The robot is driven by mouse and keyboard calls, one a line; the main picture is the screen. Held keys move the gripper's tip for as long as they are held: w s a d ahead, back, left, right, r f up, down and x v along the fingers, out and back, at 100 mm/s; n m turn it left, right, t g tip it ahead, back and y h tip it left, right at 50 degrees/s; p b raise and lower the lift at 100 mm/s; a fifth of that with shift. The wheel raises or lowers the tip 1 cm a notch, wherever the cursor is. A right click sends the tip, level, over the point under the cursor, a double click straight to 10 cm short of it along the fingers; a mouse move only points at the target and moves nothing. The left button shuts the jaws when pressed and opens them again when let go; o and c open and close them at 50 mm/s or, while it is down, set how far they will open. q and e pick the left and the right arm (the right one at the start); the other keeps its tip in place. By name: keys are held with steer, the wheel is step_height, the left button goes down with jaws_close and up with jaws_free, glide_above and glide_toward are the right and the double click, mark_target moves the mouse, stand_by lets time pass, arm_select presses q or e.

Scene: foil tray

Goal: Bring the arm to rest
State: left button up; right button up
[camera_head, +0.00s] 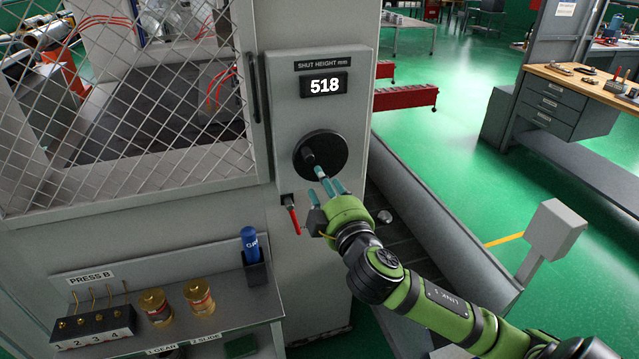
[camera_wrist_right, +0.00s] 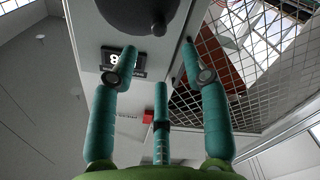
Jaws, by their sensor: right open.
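My right gripper (camera_head: 326,180) is in front of the grey press panel (camera_head: 280,110), just below the knob of the black round handwheel (camera_head: 330,150). In the right wrist view my right gripper (camera_wrist_right: 160,65) has its teal fingers spread, with nothing between them. The dark handwheel (camera_wrist_right: 130,12) shows beyond the fingertips there; whether a finger touches it I cannot tell. The display (camera_head: 324,86) above the wheel reads 518. My left gripper is not in view.
A red-handled lever (camera_head: 294,218) hangs just left of my right gripper. The wire mesh guard (camera_head: 110,150) is at left. A grey box on a post (camera_head: 554,230) stands right of my arm.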

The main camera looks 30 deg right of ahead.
steer(key=d+f+g, duration=0.2)
steer(key=f+g, duration=0.1)
steer(key=f, duration=0.9)
steer(key=d+f+g, duration=0.2)
steer(key=f, duration=1)
steer(key=s+f+m+g+y+b, duration=0.1)
steer(key=s+f+g, duration=0.15)
steer(key=f, duration=0.65)
steer(key=s+f+g, duration=0.2)
steer(key=s+f, duration=0.2)
steer(key=f, duration=0.5)
steer(key=s+a+f+m+g+y, duration=0.1)
steer(key=s+a+f+g, duration=0.15)
steer(key=s+f, duration=0.65)
steer(key=s+a+f+m+g+y, duration=0.1)
steer(key=s+a+f, duration=0.2)
steer(key=s+f, duration=0.6)
steer(key=s+a+f+g, duration=0.1)
steer(key=s+a+f, duration=0.2)
steer(key=s, duration=0.7)
steer(key=s+a+f+m+g+y, duration=0.1)
steer(key=s+a+f+g, duration=0.1)
steer(key=s, duration=0.7)
steer(key=shift+s+a+f+g+b, duration=0.3)
steer(key=shift+s+a+f+b, duration=0.15)
steer(key=shift+a, duration=0.3)
steer(key=shift+w, duration=0.1)
